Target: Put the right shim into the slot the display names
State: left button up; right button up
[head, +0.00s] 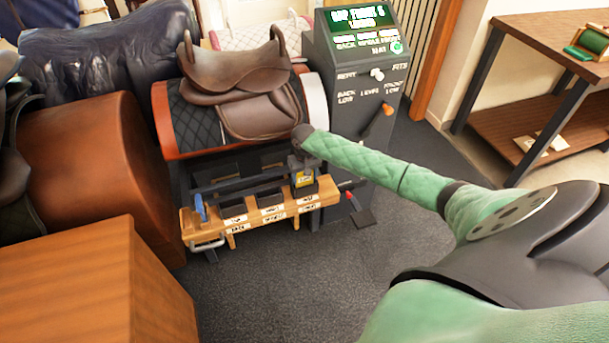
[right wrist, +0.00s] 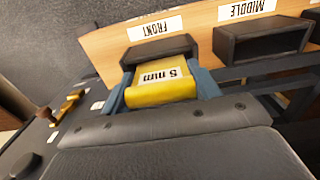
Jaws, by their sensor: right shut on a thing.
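My right gripper (head: 303,168) is at the right end of the wooden slot rail (head: 222,229). In the right wrist view its two blue fingers (right wrist: 161,88) are shut on a yellow shim (right wrist: 160,93) marked 5 mm. The shim also shows in the head view (head: 304,180). Its far end meets the mouth of the black slot (right wrist: 160,49) labelled FRONT; how deep it sits is hidden. The black slot (right wrist: 262,38) labelled MIDDLE is beside it and looks empty. The display (head: 357,19) is lit green; its top line seems to include FRONT. My left gripper is not in view.
A brown saddle (head: 235,62) rests on a padded stand above the rail. The grey console (head: 352,83) with knobs stands right behind my right arm. A blue upright piece (head: 200,208) is at the rail's left end. A wooden cabinet (head: 75,285) fills the lower left. The grey floor before the rail is clear.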

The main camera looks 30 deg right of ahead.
jog(key=o, duration=1.1)
jog(key=shift+c, duration=0.2)
notch_tip(320, 180, up, 6)
jog(key=shift+r+b, duration=0.25)
jog(key=shift+b, duration=0.25)
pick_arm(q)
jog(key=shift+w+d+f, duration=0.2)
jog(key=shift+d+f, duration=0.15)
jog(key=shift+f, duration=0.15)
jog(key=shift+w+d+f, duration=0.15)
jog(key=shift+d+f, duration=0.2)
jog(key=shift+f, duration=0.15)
pick_arm(e)
jog(key=shift+r, duration=0.6)
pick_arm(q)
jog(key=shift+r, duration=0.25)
